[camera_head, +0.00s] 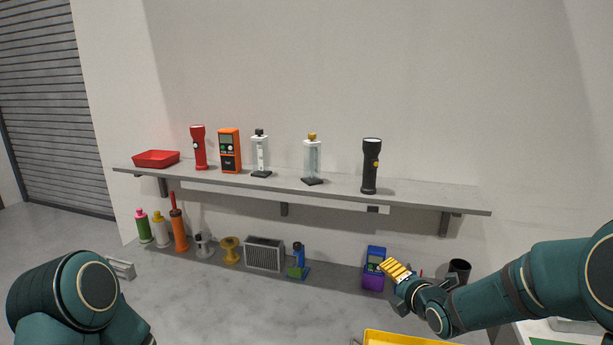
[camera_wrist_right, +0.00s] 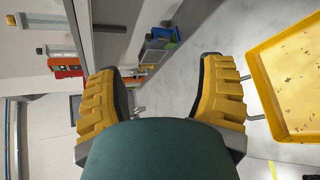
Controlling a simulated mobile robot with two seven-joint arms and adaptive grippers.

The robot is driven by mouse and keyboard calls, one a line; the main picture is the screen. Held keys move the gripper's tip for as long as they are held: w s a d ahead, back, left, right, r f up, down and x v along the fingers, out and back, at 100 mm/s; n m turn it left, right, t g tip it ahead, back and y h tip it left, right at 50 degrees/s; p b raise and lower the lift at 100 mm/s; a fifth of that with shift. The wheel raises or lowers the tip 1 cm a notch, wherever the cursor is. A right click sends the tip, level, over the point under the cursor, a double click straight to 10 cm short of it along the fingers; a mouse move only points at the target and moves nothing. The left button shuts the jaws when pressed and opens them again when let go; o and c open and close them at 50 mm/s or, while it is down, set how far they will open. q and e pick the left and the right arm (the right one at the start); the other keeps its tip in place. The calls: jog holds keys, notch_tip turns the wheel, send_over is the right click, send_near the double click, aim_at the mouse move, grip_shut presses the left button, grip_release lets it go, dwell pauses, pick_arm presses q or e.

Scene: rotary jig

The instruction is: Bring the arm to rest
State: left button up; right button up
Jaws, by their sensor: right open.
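My right arm comes in from the right edge of the head view. Its gripper (camera_head: 396,270) has yellow ribbed fingers and is held over the grey bench, just right of a blue and purple device in the picture. In the right wrist view the two yellow fingers (camera_wrist_right: 160,95) stand wide apart with nothing between them. The gripper is open and empty. Of my left arm only a dark green link shows at the lower left of the head view; its gripper is out of the picture.
A wall shelf (camera_head: 330,191) holds a red tray (camera_head: 156,158), torches and instruments. On the bench (camera_head: 215,290) stand bottles, a grey vented box (camera_head: 264,254), the blue and purple device (camera_head: 374,270) and a dark cup (camera_head: 460,269). A yellow tray (camera_head: 385,338) lies below my right gripper.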

jog(key=s+a+f+m+g+b, duration=0.1)
jog(key=s+a+f+m+g, duration=0.2)
jog(key=s+f+m, duration=0.6)
jog(key=s+a+f+m+g+b, duration=0.2)
jog(key=s+a+f+m+g, duration=0.2)
jog(key=s+f+m, duration=0.5)
jog(key=s+a+f+m+g+b, duration=0.2)
jog(key=s+f+m, duration=0.7)
jog(key=f, duration=0.5)
jog(key=shift+s+a+f+g+y, duration=0.4)
jog(key=shift+s+a+g, duration=0.5)
jog(key=shift+g, duration=0.2)
